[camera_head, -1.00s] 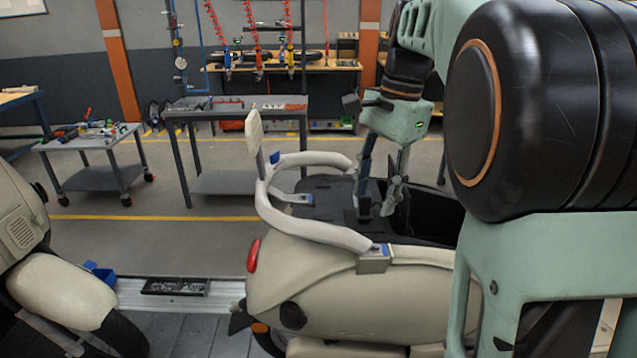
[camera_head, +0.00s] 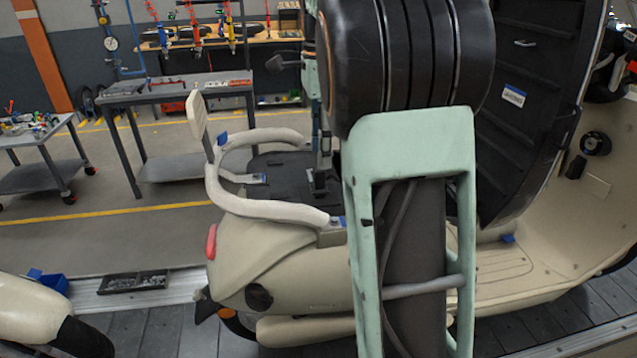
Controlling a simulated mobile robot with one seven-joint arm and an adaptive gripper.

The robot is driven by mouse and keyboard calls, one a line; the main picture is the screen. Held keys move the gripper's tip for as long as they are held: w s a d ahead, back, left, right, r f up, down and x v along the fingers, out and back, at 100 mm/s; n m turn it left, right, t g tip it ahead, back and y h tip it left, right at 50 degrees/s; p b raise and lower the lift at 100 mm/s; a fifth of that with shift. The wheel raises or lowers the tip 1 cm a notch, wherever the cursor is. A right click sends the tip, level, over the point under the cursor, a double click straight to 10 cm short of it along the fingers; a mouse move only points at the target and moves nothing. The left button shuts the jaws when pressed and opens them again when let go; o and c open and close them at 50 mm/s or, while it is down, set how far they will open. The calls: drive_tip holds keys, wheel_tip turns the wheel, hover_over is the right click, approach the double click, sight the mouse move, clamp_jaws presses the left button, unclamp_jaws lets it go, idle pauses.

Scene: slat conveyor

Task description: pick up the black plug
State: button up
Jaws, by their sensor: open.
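A small black upright piece (camera_head: 320,183), which looks like the black plug, stands on the dark deck (camera_head: 274,169) behind the scooter's pale grab rail (camera_head: 262,207). My gripper (camera_head: 325,158) is mostly hidden behind my own arm. One blue-grey finger shows, pointing down, with its tip just above or beside the black piece. The other finger is hidden. The jaws are open, and I cannot tell whether the black piece is between them or touched.
The cream scooter (camera_head: 270,265) stands on the slat conveyor (camera_head: 175,325). Its raised black panel (camera_head: 520,110) is at right. The grab rail curves close around the deck. A grey work table (camera_head: 170,98) stands behind, with open floor between. Another scooter (camera_head: 28,300) is at lower left.

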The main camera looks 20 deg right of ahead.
sight(319, 180)
drive_tip(key=shift+a+f, duration=0.2)
drive_tip(key=shift+f, duration=2.45)
clamp_jaws()
